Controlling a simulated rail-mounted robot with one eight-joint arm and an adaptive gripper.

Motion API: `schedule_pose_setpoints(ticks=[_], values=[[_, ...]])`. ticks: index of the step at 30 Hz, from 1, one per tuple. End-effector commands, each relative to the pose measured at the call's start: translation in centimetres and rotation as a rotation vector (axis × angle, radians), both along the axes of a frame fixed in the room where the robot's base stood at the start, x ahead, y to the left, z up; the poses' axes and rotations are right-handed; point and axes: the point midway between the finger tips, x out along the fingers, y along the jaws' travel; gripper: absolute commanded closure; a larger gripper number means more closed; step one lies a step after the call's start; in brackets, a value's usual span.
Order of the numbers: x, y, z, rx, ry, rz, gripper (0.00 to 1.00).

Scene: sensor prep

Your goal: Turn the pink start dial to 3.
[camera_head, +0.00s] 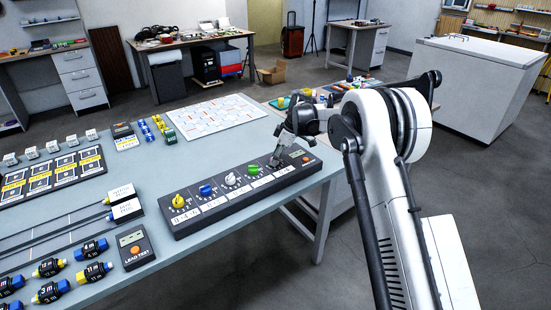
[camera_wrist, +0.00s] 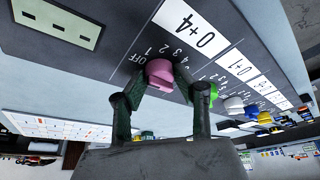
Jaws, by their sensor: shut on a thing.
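The pink start dial (camera_wrist: 160,74) sits on the dark dial panel (camera_wrist: 125,40), with an "OFF 1 2 3 4" scale around it in the wrist view. My gripper (camera_wrist: 160,88) is shut on it, one finger on each side. Which mark the dial points to is not clear. In the camera_head view my gripper (camera_head: 277,161) is at the right part of the dial panel (camera_head: 240,200) and hides the pink dial.
Green (camera_head: 253,169), white (camera_head: 230,179), blue (camera_head: 205,190) and yellow (camera_head: 178,201) dials stand in a row left of my gripper. A lead test box (camera_head: 135,247) is at the front left. A white chart (camera_head: 212,117) lies behind the panel.

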Motion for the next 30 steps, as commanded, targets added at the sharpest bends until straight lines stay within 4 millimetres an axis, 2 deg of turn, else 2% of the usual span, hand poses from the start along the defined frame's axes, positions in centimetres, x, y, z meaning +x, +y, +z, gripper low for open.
schedule_pose_setpoints(ticks=[11,30], values=[[-0.11,0.05,-0.07,0.001,-0.001,-0.111,0.98],[-0.33,0.23,-0.09,0.0,-0.002,-0.686,0.98]])
